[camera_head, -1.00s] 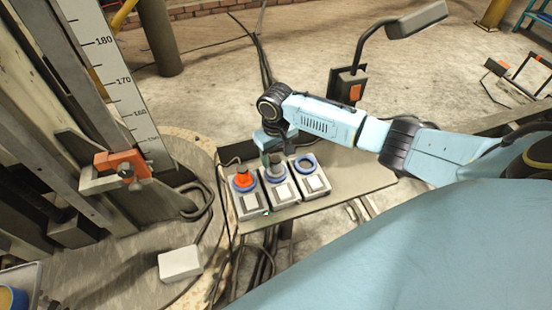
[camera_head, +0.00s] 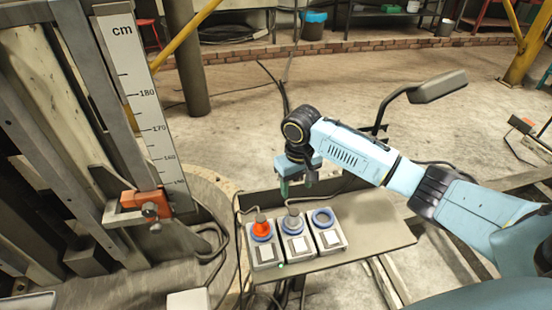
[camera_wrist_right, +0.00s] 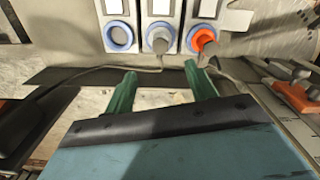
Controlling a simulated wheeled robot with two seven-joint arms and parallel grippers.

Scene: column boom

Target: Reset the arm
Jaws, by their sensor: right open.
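My right arm reaches in from the right in the head view. Its gripper (camera_head: 297,186) hangs above the back of a small shelf (camera_head: 375,232), with its fingers pointing down. In the right wrist view the two green fingers (camera_wrist_right: 162,88) are apart with nothing between them. Three boxes stand in a row on the shelf. The left box has an orange plug (camera_head: 261,229) in its blue ring, the middle box has a grey plug (camera_head: 293,222), and the right box shows an empty blue ring (camera_head: 322,218). The gripper is apart from all of them. My left gripper is not in view.
A column with a cm scale (camera_head: 135,85) and an orange clamp (camera_head: 148,202) stands at the left. A lamp-like head on a bent arm (camera_head: 438,86) rises behind the shelf. Cables run beside the boxes. The shelf's right part is bare.

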